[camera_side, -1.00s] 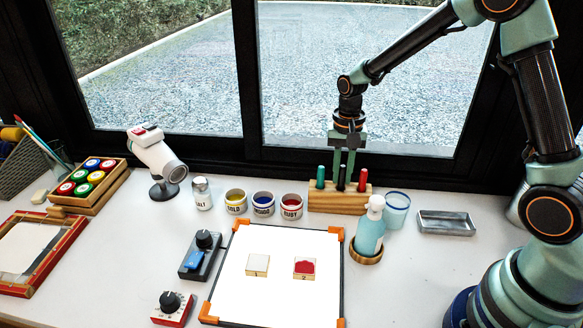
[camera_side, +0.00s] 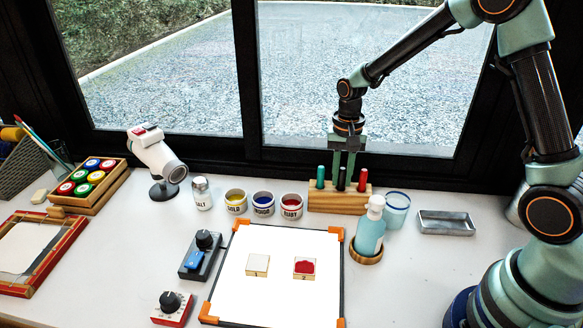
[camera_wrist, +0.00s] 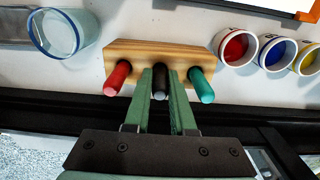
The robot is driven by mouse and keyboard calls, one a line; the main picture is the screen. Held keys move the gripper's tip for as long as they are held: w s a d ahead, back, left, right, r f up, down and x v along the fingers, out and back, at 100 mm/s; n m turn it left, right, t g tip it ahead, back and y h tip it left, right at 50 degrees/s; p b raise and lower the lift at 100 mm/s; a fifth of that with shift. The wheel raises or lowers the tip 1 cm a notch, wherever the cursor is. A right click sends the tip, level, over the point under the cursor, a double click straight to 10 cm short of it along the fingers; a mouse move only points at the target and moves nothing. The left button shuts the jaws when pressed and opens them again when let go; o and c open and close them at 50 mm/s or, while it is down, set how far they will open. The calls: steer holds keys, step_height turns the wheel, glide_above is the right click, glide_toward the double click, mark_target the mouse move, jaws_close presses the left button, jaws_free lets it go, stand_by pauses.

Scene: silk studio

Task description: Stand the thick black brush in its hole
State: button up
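The thick black brush (camera_side: 341,179) stands upright in the middle of the wooden block (camera_side: 328,200), between a green brush (camera_side: 320,172) and a red brush (camera_side: 362,176). The wrist view shows its dark end (camera_wrist: 160,88) between my two green fingers. My gripper (camera_side: 343,170) is directly above the block, with its fingers pointing down on either side of the black brush. The fingers look open, with a small gap beside the brush. The brush's lower end and its hole are hidden by the block.
A soap bottle (camera_side: 370,232) and a glass cup (camera_side: 396,209) stand close to the block's right front. Jars of ruby (camera_side: 292,207), blue (camera_side: 263,204) and gold (camera_side: 236,202) stand to its left. A metal tray (camera_side: 446,223) lies to the right. The window is just behind.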

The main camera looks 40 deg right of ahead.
steer(key=o, duration=0.4)
step_height(320, 180, up, 12)
steer(key=shift+r, duration=0.1)
stand_by(0.4)
stand_by(0.3)
steer(key=s+a+r+n+t, duration=0.1)
steer(key=s+n+t, duration=0.1)
steer(key=s+n, duration=0.1)
steer(key=s+a+r+n+t, duration=0.1)
steer(key=s+r+n, duration=0.1)
steer(key=s, duration=0.4)
steer(key=s+a+r+n+t, duration=0.1)
steer(key=s+r+n+t, duration=0.1)
steer(key=s+n, duration=0.2)
steer(key=shift+s+r+t, duration=0.2)
steer(key=shift+s+t, duration=0.05)
steer(key=shift+t, duration=0.05)
